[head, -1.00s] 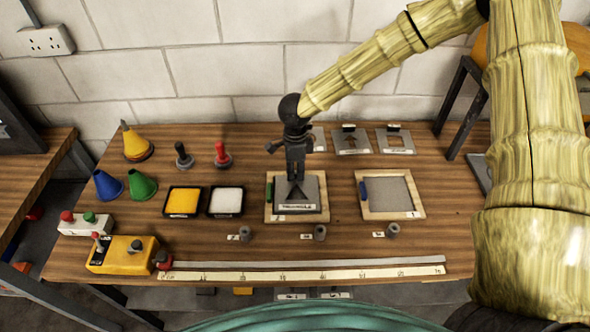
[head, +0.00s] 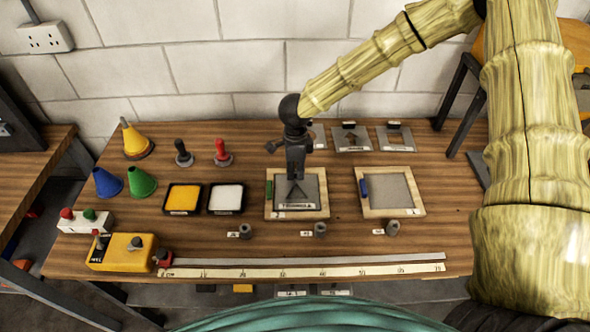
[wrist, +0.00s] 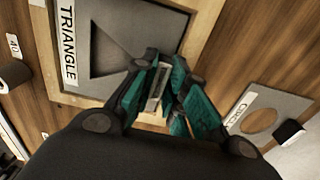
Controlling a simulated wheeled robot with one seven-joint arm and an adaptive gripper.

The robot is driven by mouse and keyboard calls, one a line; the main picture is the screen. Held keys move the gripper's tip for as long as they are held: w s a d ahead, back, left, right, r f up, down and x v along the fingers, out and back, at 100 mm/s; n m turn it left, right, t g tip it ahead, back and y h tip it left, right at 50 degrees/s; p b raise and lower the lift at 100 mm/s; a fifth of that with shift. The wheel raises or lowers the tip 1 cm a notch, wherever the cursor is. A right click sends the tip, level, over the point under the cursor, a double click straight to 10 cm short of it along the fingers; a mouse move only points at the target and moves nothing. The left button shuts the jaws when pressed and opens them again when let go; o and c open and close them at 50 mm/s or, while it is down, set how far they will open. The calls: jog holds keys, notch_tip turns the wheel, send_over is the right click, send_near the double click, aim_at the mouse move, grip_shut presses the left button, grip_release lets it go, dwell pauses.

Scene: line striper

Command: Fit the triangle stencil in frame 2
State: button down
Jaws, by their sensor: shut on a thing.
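The triangle stencil (head: 312,188) is a grey plate with a dark triangular opening and a white TRIANGLE label. It lies within the left wooden frame (head: 269,207), which has a green block on its left side; whether it is fully down cannot be told. My gripper (head: 296,172) is above the plate's far part and hides some of it. In the wrist view my gripper (wrist: 160,88) is shut on the stencil's small upright grip, between teal finger pads. The stencil (wrist: 105,65) and the wooden frame (wrist: 203,35) also show there. The frame's number is too small to read.
The right wooden frame (head: 420,208) has a blue block and a bare grey panel. Other stencils (head: 352,139) lie behind. Yellow and white trays (head: 227,198) are left; small grey weights (head: 320,230) and a ruler (head: 300,272) are in front.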

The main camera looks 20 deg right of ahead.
jog(key=shift+f, duration=0.15)
dwell(0.5)
jog(key=c, duration=1.4)
grip_release()
jog(key=shift+o, duration=0.4)
jog(key=shift+r+p, duration=3.65)
jog(key=shift+r, duration=0.35)
